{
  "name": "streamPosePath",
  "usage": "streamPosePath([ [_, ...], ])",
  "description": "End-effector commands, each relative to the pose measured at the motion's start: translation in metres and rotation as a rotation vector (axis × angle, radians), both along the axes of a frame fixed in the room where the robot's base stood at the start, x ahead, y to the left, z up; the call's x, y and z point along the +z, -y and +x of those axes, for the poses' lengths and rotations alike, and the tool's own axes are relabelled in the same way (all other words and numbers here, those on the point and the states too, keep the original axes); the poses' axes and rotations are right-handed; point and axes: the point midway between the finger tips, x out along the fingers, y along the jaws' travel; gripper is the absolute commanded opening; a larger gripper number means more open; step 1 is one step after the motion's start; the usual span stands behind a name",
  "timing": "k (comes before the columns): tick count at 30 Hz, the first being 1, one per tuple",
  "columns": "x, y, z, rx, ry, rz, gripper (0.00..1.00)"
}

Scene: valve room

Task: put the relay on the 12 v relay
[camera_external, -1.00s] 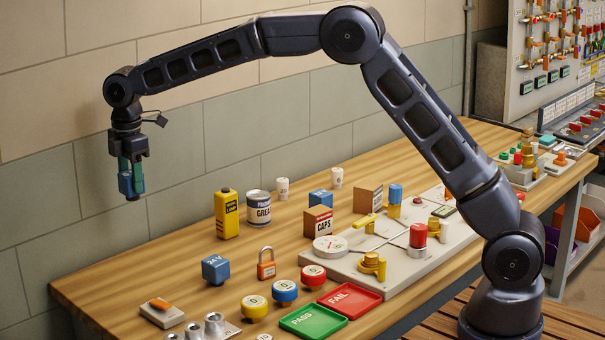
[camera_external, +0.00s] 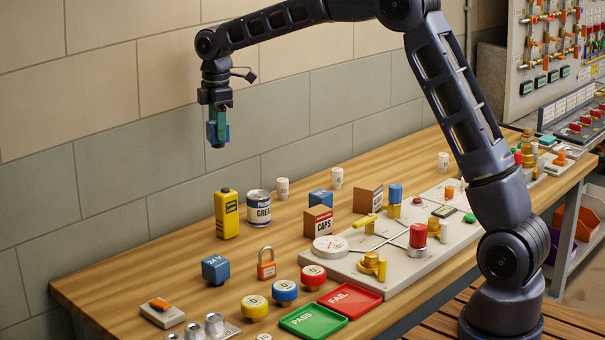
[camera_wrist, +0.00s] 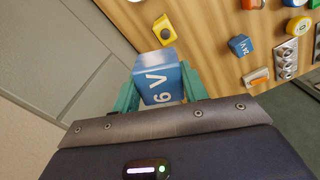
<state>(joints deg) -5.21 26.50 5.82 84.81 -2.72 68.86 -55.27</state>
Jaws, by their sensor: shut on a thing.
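My gripper (camera_external: 217,138) has teal fingers and is shut on a blue relay (camera_wrist: 158,84), held high above the back left of the bench. The relay's label in the wrist view shows a V and a digit that reads as 6 or 9. A blue block marked 24 V (camera_external: 215,269) stands on the bench near the front left; it also shows in the wrist view (camera_wrist: 240,45). Another blue block (camera_external: 320,197) stands behind the CAPS box, partly hidden. Its label is too small to read, so I cannot tell whether it is the 12 V relay.
A yellow container (camera_external: 227,214), a grease can (camera_external: 258,208) and the CAPS box (camera_external: 318,221) stand on the wooden bench (camera_external: 165,260). A padlock (camera_external: 266,264), round caps and the PASS (camera_external: 312,321) and FAIL (camera_external: 349,299) trays lie in front. A valve board (camera_external: 400,262) is at right.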

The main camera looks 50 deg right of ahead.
Motion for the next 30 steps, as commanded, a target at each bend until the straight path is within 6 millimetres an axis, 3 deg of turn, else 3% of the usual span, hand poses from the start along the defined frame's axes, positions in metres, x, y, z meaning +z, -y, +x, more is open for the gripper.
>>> streamPosePath([
  [1, 0.004, 0.024, -0.003, -0.030, 0.002, 0.000, 0.19],
  [6, 0.011, 0.092, -0.019, -0.121, 0.002, 0.000, 0.19],
  [16, 0.023, 0.210, -0.065, -0.291, 0.002, -0.001, 0.19],
  [21, 0.026, 0.246, -0.086, -0.349, 0.002, -0.001, 0.19],
  [26, 0.025, 0.261, -0.095, -0.374, 0.000, -0.002, 0.19],
  [30, 0.011, 0.263, -0.097, -0.379, -0.002, -0.001, 0.19],
])
